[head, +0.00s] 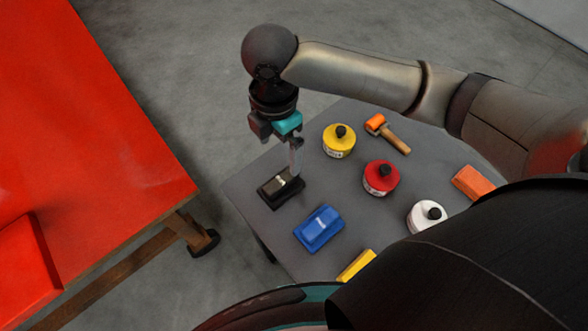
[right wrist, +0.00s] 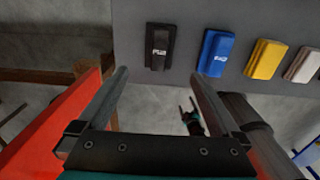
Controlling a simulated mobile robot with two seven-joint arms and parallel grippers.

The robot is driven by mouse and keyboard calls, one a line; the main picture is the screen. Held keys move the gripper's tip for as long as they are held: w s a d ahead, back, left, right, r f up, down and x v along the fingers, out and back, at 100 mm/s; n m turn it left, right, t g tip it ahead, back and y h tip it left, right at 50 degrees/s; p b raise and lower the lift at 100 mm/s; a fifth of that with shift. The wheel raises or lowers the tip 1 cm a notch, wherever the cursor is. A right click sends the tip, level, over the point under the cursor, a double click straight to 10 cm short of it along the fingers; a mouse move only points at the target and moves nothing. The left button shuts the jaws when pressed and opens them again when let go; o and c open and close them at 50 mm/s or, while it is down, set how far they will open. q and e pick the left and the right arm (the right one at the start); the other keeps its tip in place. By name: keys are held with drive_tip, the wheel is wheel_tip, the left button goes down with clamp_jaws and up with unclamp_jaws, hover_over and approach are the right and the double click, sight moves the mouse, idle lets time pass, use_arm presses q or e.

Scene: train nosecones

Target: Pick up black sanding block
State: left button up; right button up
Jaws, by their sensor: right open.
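The black sanding block (head: 277,195) lies on the left corner of the grey table (head: 255,213), with a pale label on top. It also shows in the right wrist view (right wrist: 160,47), beyond the fingertips and roughly centred between them. My right gripper (head: 294,172) points down over the block in the head view and hides part of it. In the right wrist view its two fingers (right wrist: 158,76) stand wide apart with nothing between them. Whether the fingertips touch the block cannot be told.
A blue block (head: 319,228) lies beside the black one, with a yellow block (head: 356,265) further along. A red panel (head: 90,120) is left.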

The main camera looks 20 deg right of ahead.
sight(281, 180)
drive_tip(key=f, duration=0.4)
drive_tip(key=f+b, duration=0.1)
drive_tip(key=f, duration=0.3)
drive_tip(key=shift+s+a+f, duration=0.1)
drive_tip(key=shift+a+f, duration=0.05)
drive_tip(key=shift+a, duration=0.05)
drive_tip(key=shift+f+b, duration=0.45)
drive_tip(key=shift+f, duration=2.7)
use_arm(q)
drive_tip(key=shift+s+a+f, duration=0.2)
drive_tip(key=shift+s+f, duration=0.05)
drive_tip(key=shift+f, duration=0.25)
drive_tip(key=shift+s+a+f, duration=0.2)
drive_tip(key=shift+s+f, duration=0.05)
drive_tip(key=shift+f, duration=0.25)
use_arm(e)
drive_tip(key=shift+d, duration=0.1)
drive_tip(key=c, duration=1.3)
use_arm(q)
drive_tip(key=shift+a, duration=0.15)
use_arm(e)
drive_tip(key=shift+r, duration=0.1)
use_arm(q)
wheel_tip(281, 180, up, 3)
drive_tip(key=p, duration=0.3)
use_arm(e)
wheel_tip(281, 180, up, 20)
